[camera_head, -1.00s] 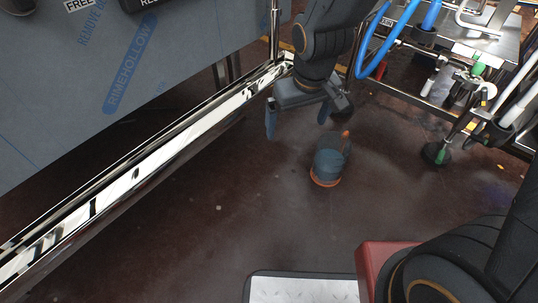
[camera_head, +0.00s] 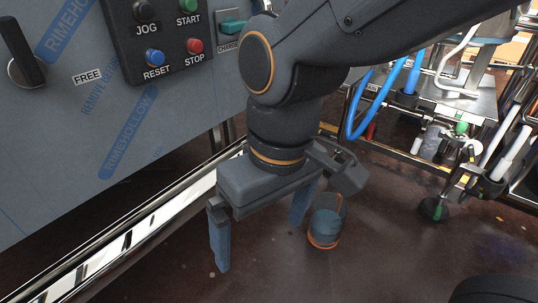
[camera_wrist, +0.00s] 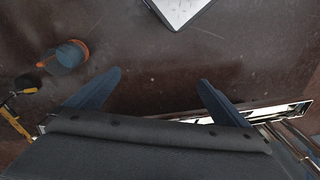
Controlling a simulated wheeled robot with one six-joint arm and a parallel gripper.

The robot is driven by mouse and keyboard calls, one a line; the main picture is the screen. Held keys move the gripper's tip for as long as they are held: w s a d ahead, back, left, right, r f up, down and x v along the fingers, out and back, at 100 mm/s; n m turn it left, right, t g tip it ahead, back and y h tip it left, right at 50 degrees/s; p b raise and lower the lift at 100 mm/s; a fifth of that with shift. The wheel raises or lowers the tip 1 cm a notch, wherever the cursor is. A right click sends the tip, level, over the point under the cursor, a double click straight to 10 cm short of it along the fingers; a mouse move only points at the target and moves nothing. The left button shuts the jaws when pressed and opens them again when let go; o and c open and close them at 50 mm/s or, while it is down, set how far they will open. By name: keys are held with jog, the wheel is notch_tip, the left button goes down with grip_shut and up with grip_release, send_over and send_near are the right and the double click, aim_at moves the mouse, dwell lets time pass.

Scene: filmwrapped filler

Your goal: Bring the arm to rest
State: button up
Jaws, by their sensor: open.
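My gripper (camera_head: 260,240) hangs pointing down beside the grey machine, above the dark floor. Its two blue-grey fingers are spread wide apart with nothing between them. In the wrist view, both fingers of my gripper (camera_wrist: 160,78) show against bare floor. My arm comes in from the upper right of the head view and partly covers the machine's front.
A dark blue-grey cup-like thing with an orange rim (camera_head: 328,219) is close beside the right finger in the head view. The machine panel (camera_head: 160,40) has several buttons. A shiny rail (camera_head: 165,230) runs below it. A metal cart (camera_head: 465,100) with blue hoses stands right.

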jog(key=shift+r, duration=0.1)
jog(key=shift+d+r+m+p, duration=0.15)
jog(key=shift+r+m+p, duration=0.45)
jog(key=shift+r+p, duration=1.25)
jog(key=shift+r+p, duration=0.3)
jog(key=d+r+m+p, duration=0.2)
jog(key=d+r+p, duration=0.5)
jog(key=p, duration=0.5)
jog(key=d+r+m+h+p, duration=0.1)
jog(key=d+r+m+p, duration=0.1)
jog(key=d+r+p, duration=0.5)
jog(key=d+r+m+p, duration=0.2)
jog(key=d+r+p, duration=0.4)
jog(key=r+p, duration=0.9)
jog(key=p, duration=0.4)
jog(key=shift+d+m, duration=0.4)
